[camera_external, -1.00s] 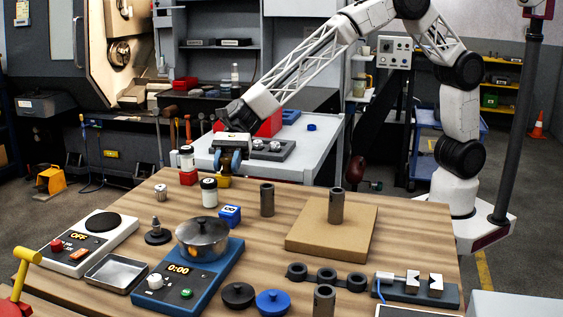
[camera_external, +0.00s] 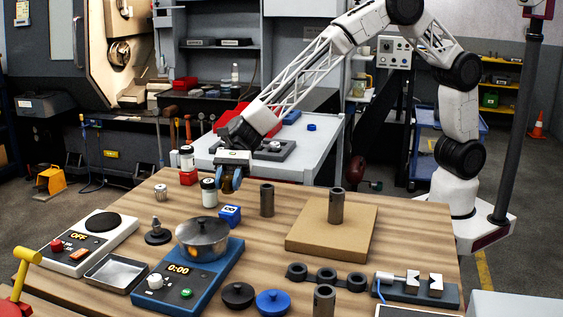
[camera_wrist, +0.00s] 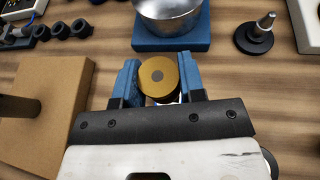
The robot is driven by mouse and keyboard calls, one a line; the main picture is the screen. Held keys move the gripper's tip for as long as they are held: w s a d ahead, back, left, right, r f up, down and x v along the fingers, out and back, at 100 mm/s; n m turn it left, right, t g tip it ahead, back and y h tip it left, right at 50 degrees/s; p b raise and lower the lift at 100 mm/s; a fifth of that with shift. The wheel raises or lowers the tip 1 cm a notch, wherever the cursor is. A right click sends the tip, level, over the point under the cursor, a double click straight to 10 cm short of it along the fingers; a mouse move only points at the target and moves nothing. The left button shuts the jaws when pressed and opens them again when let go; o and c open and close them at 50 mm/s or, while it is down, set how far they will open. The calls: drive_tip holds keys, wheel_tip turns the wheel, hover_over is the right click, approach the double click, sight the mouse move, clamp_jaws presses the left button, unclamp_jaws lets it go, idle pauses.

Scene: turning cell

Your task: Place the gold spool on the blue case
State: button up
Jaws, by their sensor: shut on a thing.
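The gold spool (camera_wrist: 158,76) shows in the wrist view as a round gold top with a grey centre, between the two blue fingers of my gripper (camera_wrist: 159,86). The fingers are shut on it. In the external view my gripper (camera_external: 230,182) is above and slightly behind the blue case (camera_external: 230,215), a small blue box with white markings on the wooden table. The fingers largely hide the spool there. In the wrist view the case is mostly hidden behind the spool and fingers. The height of the gap between spool and case is hard to tell.
A white bottle with a black lid (camera_external: 208,194) stands close left of my gripper. A pot (camera_external: 203,238) on a blue timer base stands in front of the case. A dark upright tube (camera_external: 267,200) and a wooden board (camera_external: 312,243) with a peg are to the right.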

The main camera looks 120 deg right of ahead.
sight(230, 209)
drive_tip(key=shift+f, duration=0.1)
drive_tip(key=shift+f, duration=2.4)
drive_tip(key=shift+f, duration=0.1)
drive_tip(key=o, duration=0.9)
drive_tip(key=v, duration=1.2)
